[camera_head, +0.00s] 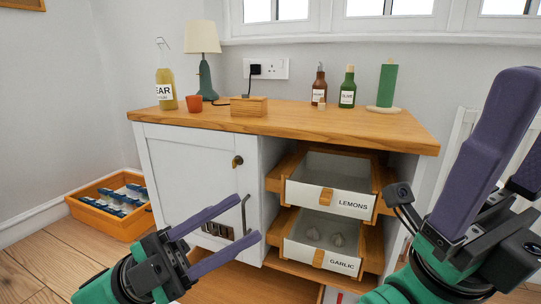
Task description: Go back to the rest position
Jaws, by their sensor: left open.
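My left gripper (246,219) is in front of the white cabinet (190,175). Its two purple fingers are spread apart with nothing between them. They overlap the lower right of the cabinet door in the picture, and I cannot tell whether they touch it. My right gripper (495,145) is raised at the right edge, its long purple finger pointing up. Its other finger is partly cut off by the frame, so its opening is unclear. I see nothing held in it.
The drawer labelled LEMONS (329,198) and the drawer labelled GARLIC (321,257) stand out from the rack. The GARLIC drawer holds pale round items. A lamp (204,45), bottles and a wooden box (249,107) stand on the wooden top. An orange crate (108,219) sits on the floor left.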

